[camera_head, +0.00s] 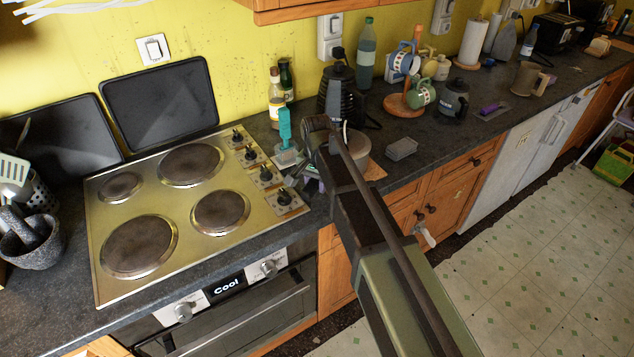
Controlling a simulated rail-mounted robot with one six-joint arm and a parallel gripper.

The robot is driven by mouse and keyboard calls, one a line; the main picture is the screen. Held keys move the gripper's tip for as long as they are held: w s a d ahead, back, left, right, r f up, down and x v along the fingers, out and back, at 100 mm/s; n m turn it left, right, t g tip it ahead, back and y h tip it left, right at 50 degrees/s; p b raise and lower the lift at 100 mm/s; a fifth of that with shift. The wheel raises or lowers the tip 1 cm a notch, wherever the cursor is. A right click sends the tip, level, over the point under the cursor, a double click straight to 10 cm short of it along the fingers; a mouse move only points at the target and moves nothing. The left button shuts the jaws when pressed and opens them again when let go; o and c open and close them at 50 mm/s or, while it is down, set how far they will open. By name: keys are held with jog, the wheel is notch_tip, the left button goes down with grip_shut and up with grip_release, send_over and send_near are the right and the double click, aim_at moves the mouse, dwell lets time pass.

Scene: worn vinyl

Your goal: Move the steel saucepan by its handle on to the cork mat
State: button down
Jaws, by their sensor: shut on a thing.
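The steel saucepan (356,145) shows only in part, as a round grey side behind my arm, on the counter right of the hob. The cork mat (376,171) shows as a small tan corner just below and right of the pan. The pan appears over the mat, but I cannot tell whether it rests on it or hangs above. My gripper (317,130) is at the pan's left side, shut on the saucepan, apparently at its handle. The handle and fingertips are mostly hidden by my arm.
A teal-handled brush (285,130) and bottles (276,98) stand left of my gripper. A black coffee maker (337,85) stands close behind. A grey box (402,149) lies to the right, with a mug tree (403,103) beyond. The hob (190,205) is empty.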

dwell(0.4)
jog(key=c, duration=0.7)
grip_release()
jog(key=shift+c, duration=0.2)
jog(key=shift+r+p, duration=3.9)
jog(key=shift+r, duration=0.05)
jog(key=shift+r, duration=0.1)
notch_tip(320, 180, up, 11)
jog(key=p, duration=1.1)
jog(key=shift+f, duration=0.2)
